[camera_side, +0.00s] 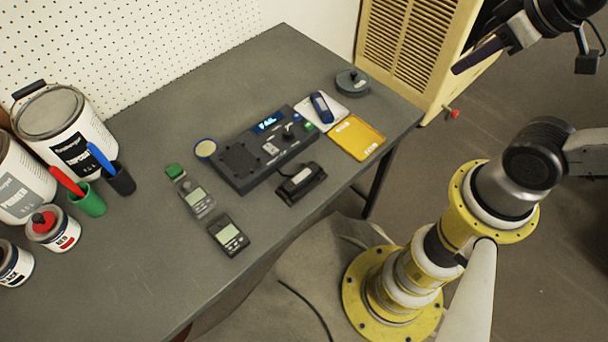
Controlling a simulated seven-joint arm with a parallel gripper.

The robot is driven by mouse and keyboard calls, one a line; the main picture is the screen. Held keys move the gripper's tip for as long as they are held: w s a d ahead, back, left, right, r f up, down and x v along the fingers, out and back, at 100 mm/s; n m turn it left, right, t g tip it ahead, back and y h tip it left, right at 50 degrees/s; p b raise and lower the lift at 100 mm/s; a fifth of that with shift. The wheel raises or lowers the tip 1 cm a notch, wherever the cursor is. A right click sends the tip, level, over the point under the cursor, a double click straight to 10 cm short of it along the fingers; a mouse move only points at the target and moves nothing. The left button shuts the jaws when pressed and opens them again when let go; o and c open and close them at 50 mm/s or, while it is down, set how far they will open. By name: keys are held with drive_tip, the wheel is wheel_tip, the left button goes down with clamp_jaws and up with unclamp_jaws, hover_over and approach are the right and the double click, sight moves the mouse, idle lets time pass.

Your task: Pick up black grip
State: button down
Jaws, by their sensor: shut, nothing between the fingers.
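A black object (300,182) with a small pale label lies on the grey table near its front edge, just in front of the dark console; it looks like the black grip, though its exact shape is hard to tell. My gripper (460,69) is at the upper right, raised in the air and well away from the table objects. Its dark fingers are together and hold nothing. It is far to the right of the black object and does not touch it.
The console (262,150) stands behind the black object. Two handheld meters (229,235) lie to its left. A yellow tray (357,137), a blue device (321,107) and a round grey item (352,82) lie right. Paint cans (62,125) stand far left. The left-front table is clear.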

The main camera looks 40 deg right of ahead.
idle(0.4)
drive_tip(key=shift+c, duration=2)
unclamp_jaws()
